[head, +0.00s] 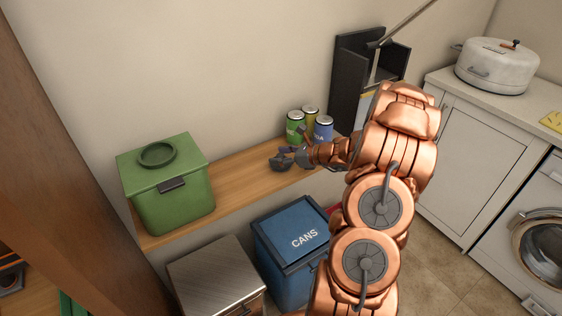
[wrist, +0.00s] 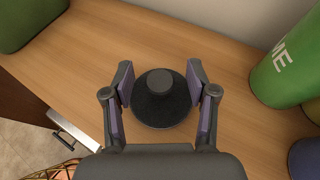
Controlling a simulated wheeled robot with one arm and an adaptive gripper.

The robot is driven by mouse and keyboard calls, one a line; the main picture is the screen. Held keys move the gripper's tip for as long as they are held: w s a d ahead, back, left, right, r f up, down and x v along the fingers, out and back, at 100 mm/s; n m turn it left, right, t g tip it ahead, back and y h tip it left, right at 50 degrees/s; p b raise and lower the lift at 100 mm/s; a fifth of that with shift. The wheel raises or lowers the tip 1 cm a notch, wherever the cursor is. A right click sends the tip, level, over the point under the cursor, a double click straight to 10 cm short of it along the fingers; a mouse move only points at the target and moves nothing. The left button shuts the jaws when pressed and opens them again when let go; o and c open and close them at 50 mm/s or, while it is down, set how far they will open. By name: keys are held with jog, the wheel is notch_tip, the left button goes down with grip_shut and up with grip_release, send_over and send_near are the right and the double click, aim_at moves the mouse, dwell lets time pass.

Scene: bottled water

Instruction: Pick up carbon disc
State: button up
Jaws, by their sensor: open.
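A round black disc with a raised grey knob in its middle, which fits the carbon disc (wrist: 160,111), lies on the wooden shelf in the wrist view. My gripper (wrist: 159,84) is open, with one finger on each side of the disc's knob. I cannot tell whether the fingers touch the disc. In the head view my gripper (head: 286,160) is low over the shelf, left of the cans. The disc is hard to make out there beside the gripper.
Several cans, one a green can (head: 294,127), stand right of my gripper. A green lidded box (head: 170,195) stands at the shelf's left end. A blue CANS bin (head: 285,265) is below. The wooden shelf (head: 235,180) is bare between box and gripper.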

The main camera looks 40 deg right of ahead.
jog(key=c, duration=1)
jog(key=shift+o, duration=0.2)
jog(key=shift+r, duration=0.1)
